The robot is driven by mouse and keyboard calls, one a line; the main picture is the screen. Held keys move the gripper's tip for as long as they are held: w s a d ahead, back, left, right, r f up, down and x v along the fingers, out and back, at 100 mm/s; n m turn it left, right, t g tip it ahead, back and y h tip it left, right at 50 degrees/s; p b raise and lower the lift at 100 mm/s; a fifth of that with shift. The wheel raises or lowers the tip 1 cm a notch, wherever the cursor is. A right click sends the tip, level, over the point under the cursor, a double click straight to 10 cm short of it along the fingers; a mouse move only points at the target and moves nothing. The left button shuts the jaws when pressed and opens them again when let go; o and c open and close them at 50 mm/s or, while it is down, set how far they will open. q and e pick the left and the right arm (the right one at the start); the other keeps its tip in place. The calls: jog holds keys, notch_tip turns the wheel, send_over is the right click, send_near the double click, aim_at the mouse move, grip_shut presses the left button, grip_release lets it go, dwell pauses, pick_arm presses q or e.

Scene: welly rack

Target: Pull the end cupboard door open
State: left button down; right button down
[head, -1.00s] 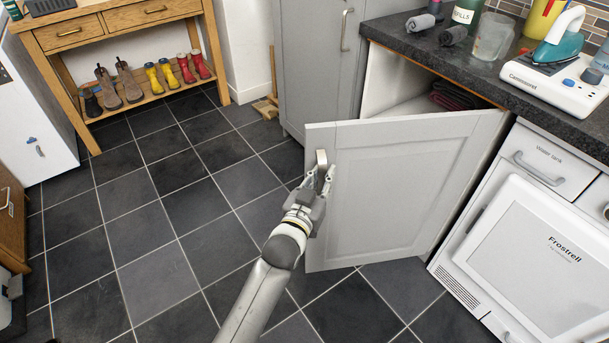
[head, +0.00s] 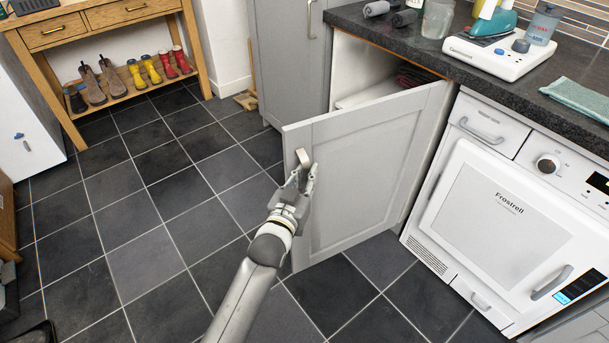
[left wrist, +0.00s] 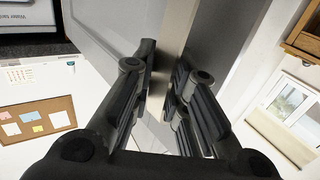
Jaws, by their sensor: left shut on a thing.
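The end cupboard door (head: 365,170) is grey and panelled, hinged at its right edge. It stands well open, swung out over the floor. Its silver handle (head: 303,158) is near the upper left of the door. My left gripper (head: 301,178) is shut on the handle. In the left wrist view the two fingers (left wrist: 165,85) close around the handle bar (left wrist: 176,40), with the door (left wrist: 110,35) behind. Inside the cupboard, dark reddish folded cloth (head: 415,76) shows on a shelf; the lower inside is hidden by the door. My right gripper is not in view.
The dark worktop (head: 470,70) above holds a white iron base (head: 485,58) and jars. A wooden rack (head: 75,110) with boots stands back left. The tiled floor (head: 140,240) left of the door is clear.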

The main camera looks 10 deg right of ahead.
pick_arm(q)
jog(key=shift+a, duration=0.15)
jog(key=c, duration=1.5)
grip_release()
jog(key=shift+o, duration=0.7)
jog(key=shift+s+a, duration=0.2)
jog(key=shift+s, duration=0.3)
jog(key=v, duration=1.1)
